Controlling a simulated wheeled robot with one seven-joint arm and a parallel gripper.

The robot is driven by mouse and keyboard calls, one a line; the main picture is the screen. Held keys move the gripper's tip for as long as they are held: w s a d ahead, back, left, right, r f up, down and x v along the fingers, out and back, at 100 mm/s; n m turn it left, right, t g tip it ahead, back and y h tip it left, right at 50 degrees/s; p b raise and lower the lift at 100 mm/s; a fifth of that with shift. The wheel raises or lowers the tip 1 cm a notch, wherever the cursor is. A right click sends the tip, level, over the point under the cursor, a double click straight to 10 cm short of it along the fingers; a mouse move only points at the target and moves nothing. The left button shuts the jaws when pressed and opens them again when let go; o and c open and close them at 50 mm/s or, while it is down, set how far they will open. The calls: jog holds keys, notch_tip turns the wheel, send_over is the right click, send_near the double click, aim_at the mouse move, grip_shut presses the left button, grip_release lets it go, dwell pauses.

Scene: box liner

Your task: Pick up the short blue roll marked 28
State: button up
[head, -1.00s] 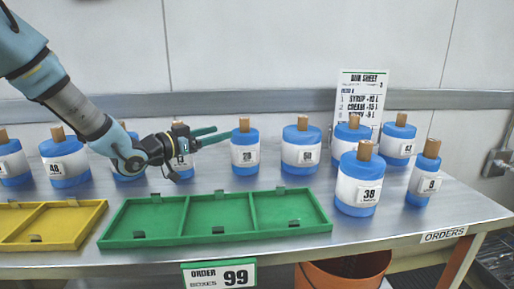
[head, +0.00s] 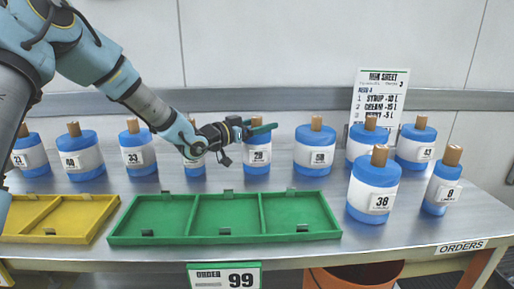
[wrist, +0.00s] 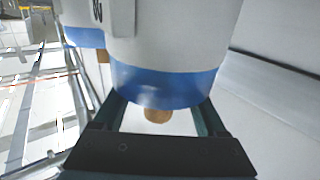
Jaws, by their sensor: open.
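The short blue roll marked 28 (head: 257,157) stands upright on the steel table behind the green tray, with a white band and a small number label that is hard to read. In the wrist view a large blue-and-white roll (wrist: 165,88) fills the space ahead of my open gripper (wrist: 160,112). Its wooden core end (wrist: 157,115) shows between the two fingers. I cannot tell whether the fingers touch it.
A roll (head: 194,170) stands close on the left and a wider roll (head: 315,155) on the right. Rolls 38 (head: 372,193) and 8 (head: 440,185) stand nearer the front right. A green tray (head: 225,240) and yellow tray (head: 60,238) lie empty in front.

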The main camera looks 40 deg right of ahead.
jog(key=shift+d, duration=0.7)
jog(key=shift+c, duration=0.3)
grip_shut()
dwell(0.5)
jog(key=shift+r, duration=0.1)
